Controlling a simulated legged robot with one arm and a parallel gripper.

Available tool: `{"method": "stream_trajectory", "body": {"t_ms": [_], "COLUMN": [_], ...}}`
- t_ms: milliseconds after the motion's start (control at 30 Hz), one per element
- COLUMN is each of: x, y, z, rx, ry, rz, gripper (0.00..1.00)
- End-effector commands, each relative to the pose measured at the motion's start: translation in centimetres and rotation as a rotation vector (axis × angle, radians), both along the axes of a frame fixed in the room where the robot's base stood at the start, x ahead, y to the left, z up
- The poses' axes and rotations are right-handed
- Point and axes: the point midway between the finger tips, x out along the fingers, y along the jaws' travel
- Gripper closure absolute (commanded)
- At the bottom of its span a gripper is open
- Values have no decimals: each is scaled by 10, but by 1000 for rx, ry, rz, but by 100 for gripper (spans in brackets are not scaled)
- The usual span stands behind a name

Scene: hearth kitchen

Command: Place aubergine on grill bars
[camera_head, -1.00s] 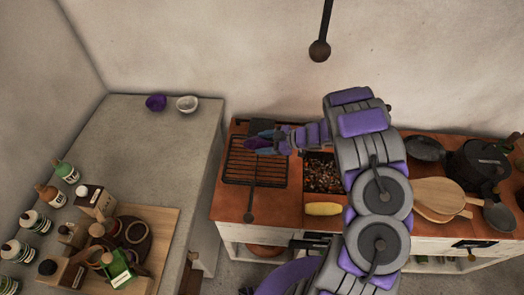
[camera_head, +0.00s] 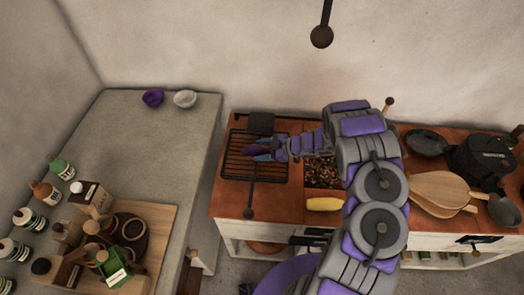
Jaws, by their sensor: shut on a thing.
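The aubergine (camera_head: 253,150), dark purple, is held at the tip of my gripper (camera_head: 264,150). My gripper has bluish fingers and is shut on it, with the fingers hiding part of it. The grill bars (camera_head: 240,168) are a dark rack on the left of the orange-brown counter, with a long handle toward the front. From above, the aubergine overlaps the upper right part of the bars. I cannot tell whether it touches them or is held above them.
Glowing coals (camera_head: 322,173) fill a pit right of the bars, with a yellow corn-like thing (camera_head: 324,204) in front. A dark block (camera_head: 261,123) stands behind the bars. Wooden boards (camera_head: 440,190) and pans lie on the right.

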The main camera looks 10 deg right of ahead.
Motion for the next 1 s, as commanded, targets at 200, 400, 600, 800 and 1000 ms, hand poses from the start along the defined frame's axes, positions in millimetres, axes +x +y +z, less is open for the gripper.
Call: {"method": "stream_trajectory", "body": {"t_ms": [200,400,600,800,1000], "x": [0,0,0,-3,-16], "y": [0,0,0,-6,-33], "z": [0,1,1,5,22], "rx": [-1,-1,0,-1,0], "ry": [1,1,1,0,-2], "rz": [1,1,1,0,-2], "gripper": [37,18,13,13,13]}}
